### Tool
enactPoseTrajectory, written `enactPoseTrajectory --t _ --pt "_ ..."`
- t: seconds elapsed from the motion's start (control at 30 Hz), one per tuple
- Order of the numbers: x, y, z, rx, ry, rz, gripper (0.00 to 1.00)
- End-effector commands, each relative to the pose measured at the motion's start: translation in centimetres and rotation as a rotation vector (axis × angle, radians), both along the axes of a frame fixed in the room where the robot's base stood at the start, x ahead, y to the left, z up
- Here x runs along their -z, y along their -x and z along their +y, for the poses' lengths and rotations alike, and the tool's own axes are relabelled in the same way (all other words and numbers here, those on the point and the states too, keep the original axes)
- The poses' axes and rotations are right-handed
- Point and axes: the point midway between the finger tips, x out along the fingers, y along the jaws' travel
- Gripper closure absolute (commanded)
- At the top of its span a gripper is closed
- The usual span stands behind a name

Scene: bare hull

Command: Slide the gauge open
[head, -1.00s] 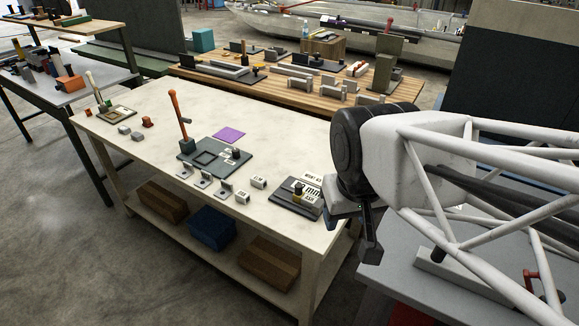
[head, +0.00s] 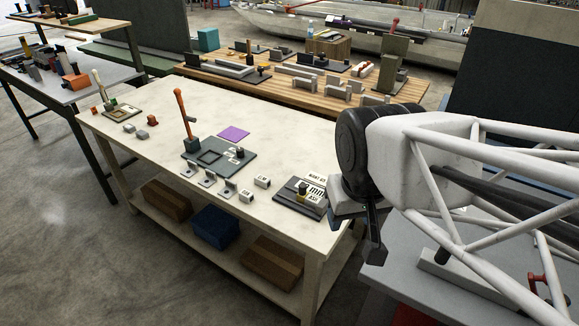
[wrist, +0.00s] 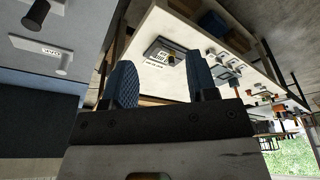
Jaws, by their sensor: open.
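I cannot tell for certain which thing is the gauge. A dark plate (head: 302,197) with printed white labels and a small upright dark knob lies at the near right end of the white table; it also shows in the wrist view (wrist: 167,53). A pale bar (head: 450,268) with a dark knob lies on the grey bench at lower right. The wrist view shows a pale labelled bar (wrist: 45,45) with two knobs at upper left. My gripper (head: 375,240) hangs right of the white table, apart from the plate. In the wrist view its fingers (wrist: 165,88) stand apart with nothing between them.
A dark fixture (head: 218,160) with an orange lever (head: 183,113), a purple square (head: 233,132) and several small grey blocks stand on the white table (head: 150,105). A red handle (head: 537,287) stands on the grey bench (head: 395,275). A wooden table (head: 300,80) with parts is behind.

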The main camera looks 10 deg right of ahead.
Motion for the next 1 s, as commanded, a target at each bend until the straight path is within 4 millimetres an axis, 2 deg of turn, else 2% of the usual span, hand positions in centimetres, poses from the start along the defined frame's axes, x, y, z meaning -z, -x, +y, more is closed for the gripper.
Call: enactPoseTrajectory --t 0.27,0.47,1.0 --pt "0.0 -0.7 0.0 0.005 -0.001 0.004 0.47" --pt "0.1 -2.7 -0.1 0.022 -0.005 0.020 0.47" --pt "1.9 -12.3 -0.3 0.094 -0.021 0.078 0.47"
